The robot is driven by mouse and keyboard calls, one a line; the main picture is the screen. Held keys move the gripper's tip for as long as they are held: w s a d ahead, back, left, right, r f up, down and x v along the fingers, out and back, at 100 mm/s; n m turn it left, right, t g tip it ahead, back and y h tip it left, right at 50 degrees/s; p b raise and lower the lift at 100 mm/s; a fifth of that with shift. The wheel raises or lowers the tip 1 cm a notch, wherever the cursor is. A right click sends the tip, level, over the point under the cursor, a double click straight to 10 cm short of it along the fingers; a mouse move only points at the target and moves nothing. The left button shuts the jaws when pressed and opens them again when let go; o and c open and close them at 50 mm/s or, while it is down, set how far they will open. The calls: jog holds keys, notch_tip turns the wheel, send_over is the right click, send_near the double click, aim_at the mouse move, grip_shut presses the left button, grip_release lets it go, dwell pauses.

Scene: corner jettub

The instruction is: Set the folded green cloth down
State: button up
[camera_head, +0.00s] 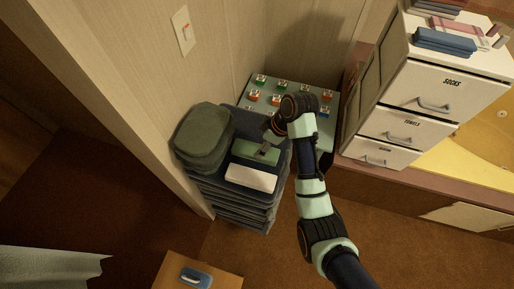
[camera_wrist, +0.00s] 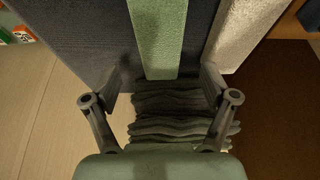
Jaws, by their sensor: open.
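The folded green cloth (camera_head: 247,150) lies flat on top of a dark blue-grey stack (camera_head: 210,187), next to a white folded cloth (camera_head: 250,178). In the wrist view the green cloth (camera_wrist: 158,38) is a strip running away from me, with dark fabric on its left and the pale cloth (camera_wrist: 240,35) on its right. My gripper (camera_head: 266,150) is at the right end of the green cloth. In the wrist view my gripper (camera_wrist: 163,78) is open, its fingers spread on either side of the cloth's near end. Nothing is held between them. Whether a finger touches the cloth cannot be told.
A rounded dark green bundle (camera_head: 204,137) lies on the stack's left. A pale board with coloured pieces (camera_head: 264,83) stands behind. A white drawer unit (camera_head: 410,115) is at the right, and the wooden wall (camera_head: 130,70) is close on the left.

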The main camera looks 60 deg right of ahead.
jog(key=p+v, duration=0.1)
jog(key=v, duration=0.4)
jog(key=shift+r+p, duration=0.15)
jog(key=shift+p, duration=0.15)
